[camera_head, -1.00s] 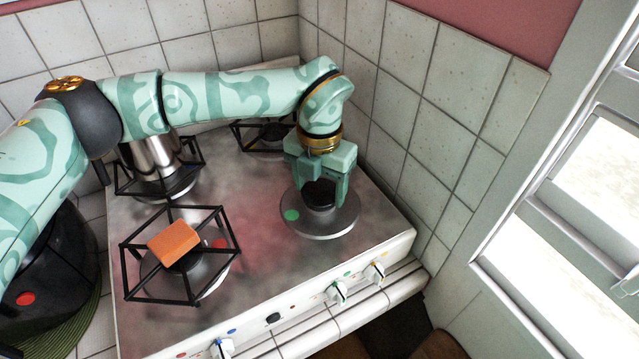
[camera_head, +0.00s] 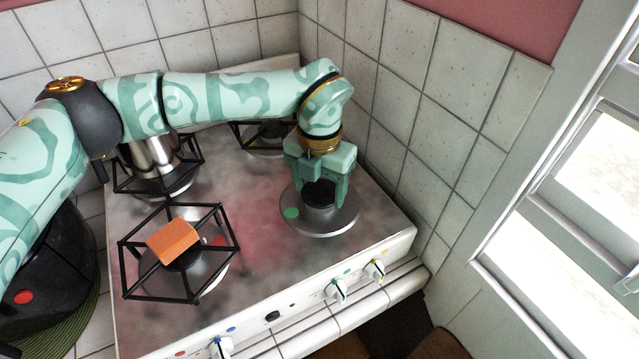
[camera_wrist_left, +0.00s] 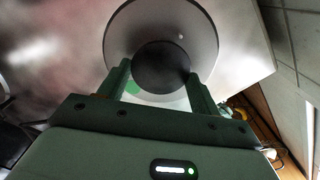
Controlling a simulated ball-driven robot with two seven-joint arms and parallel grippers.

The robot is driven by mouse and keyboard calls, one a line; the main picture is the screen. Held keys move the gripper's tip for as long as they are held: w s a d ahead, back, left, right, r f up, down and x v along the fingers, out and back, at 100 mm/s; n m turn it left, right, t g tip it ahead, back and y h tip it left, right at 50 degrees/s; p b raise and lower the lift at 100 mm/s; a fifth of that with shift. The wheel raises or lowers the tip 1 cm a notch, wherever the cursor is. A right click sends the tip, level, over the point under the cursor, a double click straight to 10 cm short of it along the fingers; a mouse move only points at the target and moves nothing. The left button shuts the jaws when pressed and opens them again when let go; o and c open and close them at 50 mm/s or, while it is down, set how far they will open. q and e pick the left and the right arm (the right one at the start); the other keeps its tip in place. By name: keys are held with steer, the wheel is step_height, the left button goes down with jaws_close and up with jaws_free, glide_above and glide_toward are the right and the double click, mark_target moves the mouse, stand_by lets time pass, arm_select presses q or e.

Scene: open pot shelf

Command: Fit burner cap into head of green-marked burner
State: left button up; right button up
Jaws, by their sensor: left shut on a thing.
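The green-marked burner (camera_head: 322,222) is a round grey metal disc at the right front of the hob, with a green dot (camera_head: 291,213) at its left; it has no grate over it. My left gripper (camera_head: 320,200) points down over its middle. The gripper is shut on the dark round burner cap (camera_head: 319,192), which also shows between the fingers in the left wrist view (camera_wrist_left: 161,66). The cap is at or just above the burner's head; I cannot tell whether it is seated. The head under the cap is hidden. My right gripper is not in view.
An orange sponge-like block (camera_head: 173,241) lies on the black grate of the red-marked front left burner. A metal pot (camera_head: 152,158) stands on the back left grate. Tiled walls close the back and right sides. Knobs (camera_head: 337,291) line the front edge.

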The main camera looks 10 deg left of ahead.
arm_select(q)
steer(key=shift+f, duration=0.25)
steer(key=o, duration=1.1)
steer(key=shift+r, duration=0.1)
step_height(320, 180, up, 16)
steer(key=shift+r+p, duration=0.1)
steer(key=shift+p, duration=0.6)
